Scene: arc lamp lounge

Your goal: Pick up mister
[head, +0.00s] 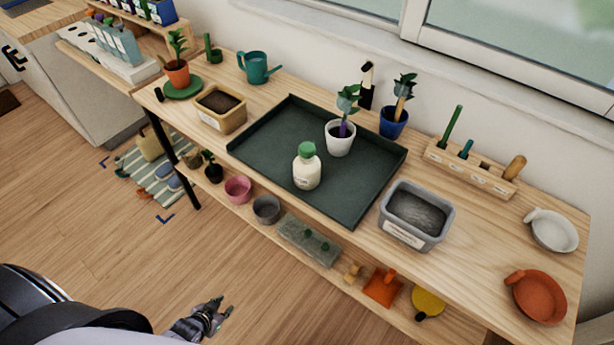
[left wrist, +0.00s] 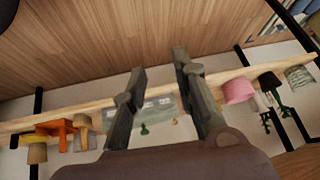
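The mister, a cream bottle with a green top (head: 306,172), stands upright in the dark green tray (head: 262,147) on the wooden bench. A white pot with a plant (head: 340,138) stands just behind it in the same tray. My left gripper (head: 222,312) is low in front of the bench, over the floor and well apart from the mister. In the left wrist view my left gripper (left wrist: 159,62) has its fingers apart with nothing between them. The mister does not show in the left wrist view. My right gripper is not in view.
A grey tub (head: 416,215) stands right of the tray and a tan soil box (head: 220,108) left of it. A teal watering can (head: 256,67) stands behind. A lower shelf holds small pots, such as a pink one (head: 237,189). The floor in front is clear.

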